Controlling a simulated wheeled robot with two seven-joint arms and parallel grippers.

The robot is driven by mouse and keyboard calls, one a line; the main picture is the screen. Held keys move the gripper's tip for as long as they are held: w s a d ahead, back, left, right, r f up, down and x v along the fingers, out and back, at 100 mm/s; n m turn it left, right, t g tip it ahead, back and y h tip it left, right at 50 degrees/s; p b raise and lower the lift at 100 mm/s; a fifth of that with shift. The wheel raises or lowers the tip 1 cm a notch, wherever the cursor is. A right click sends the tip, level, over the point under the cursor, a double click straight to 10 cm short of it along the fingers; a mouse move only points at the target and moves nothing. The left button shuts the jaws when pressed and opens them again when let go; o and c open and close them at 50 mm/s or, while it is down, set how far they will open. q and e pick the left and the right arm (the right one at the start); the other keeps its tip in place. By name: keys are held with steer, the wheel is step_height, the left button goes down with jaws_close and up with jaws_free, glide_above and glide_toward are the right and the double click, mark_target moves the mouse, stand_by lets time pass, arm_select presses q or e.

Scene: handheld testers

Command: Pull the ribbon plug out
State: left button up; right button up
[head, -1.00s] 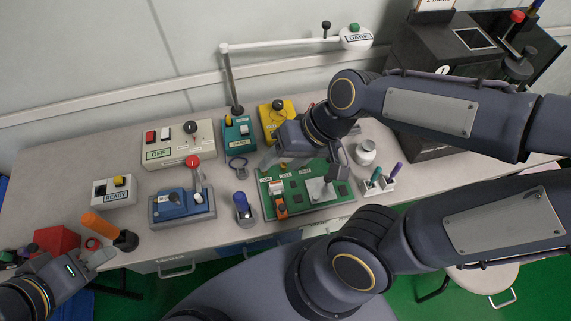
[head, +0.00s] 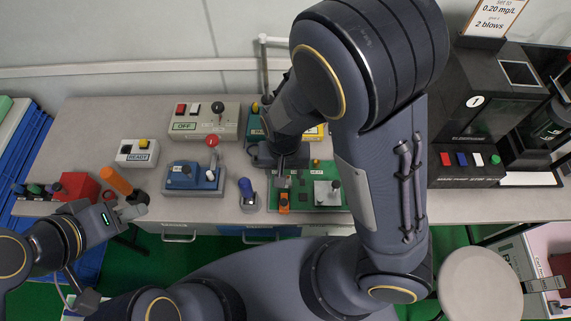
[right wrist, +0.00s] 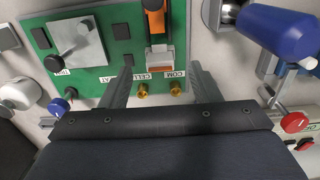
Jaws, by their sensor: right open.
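The green circuit board (head: 315,168) lies on the bench in the head view and fills the upper left of the right wrist view (right wrist: 100,20). The orange part also shows in the head view (head: 284,205). My right gripper (right wrist: 160,74) is open, its fingertips on either side of the plug; contact cannot be told. My left gripper (head: 132,212) is near an orange handle (head: 117,180); its jaws are unclear.
A blue tester (head: 194,178) with a red-knobbed lever, a blue upright handle (head: 246,188), a READY box (head: 138,153) and an OFF box (head: 203,121) stand left of the board. A black machine (head: 488,100) stands at the right. My right arm hides the bench's right middle.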

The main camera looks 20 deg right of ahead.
steer(key=shift+f+b, duration=0.35)
steer(key=shift+f, duration=1.75)
steer(key=shift+c, duration=0.3)
jaws_close()
